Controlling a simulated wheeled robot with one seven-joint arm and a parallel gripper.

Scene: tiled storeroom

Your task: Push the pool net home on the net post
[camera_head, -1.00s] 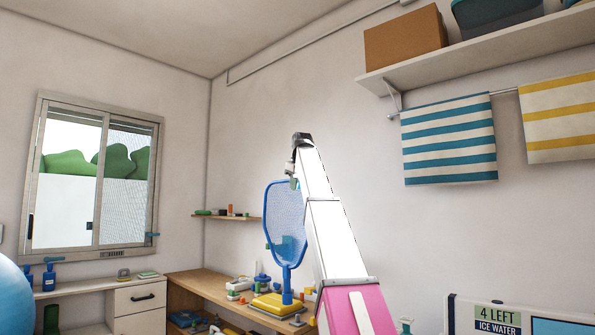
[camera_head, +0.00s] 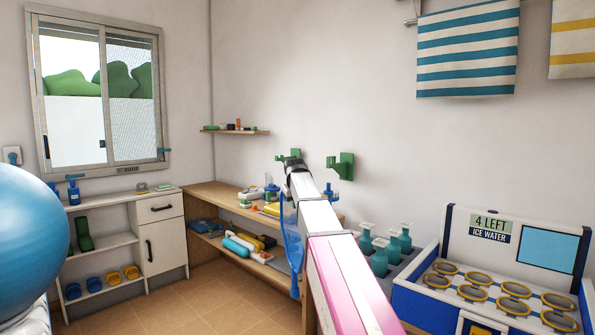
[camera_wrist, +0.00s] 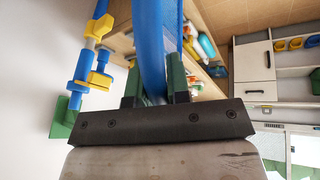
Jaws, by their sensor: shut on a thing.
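The pool net (camera_head: 291,240) has a blue rim and pale mesh, and shows beside my arm in the head view. My gripper (camera_wrist: 157,88) is shut on its blue rim (camera_wrist: 150,40), between two dark green fingers in the wrist view. The net's lower part is partly hidden by my arm in the head view. A blue upright piece with yellow collars (camera_wrist: 90,72) stands at a green wall bracket (camera_wrist: 62,118), apart from my fingers. I cannot tell for sure whether this is the net post.
Two green brackets (camera_head: 341,166) are on the back wall. A wooden bench (camera_head: 212,200) with several small items stands behind the net. A blue ice-water stand (camera_head: 440,303) is at right with bottles beside it. A white cabinet (camera_head: 160,235) and large blue ball (camera_head: 28,240) are at left.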

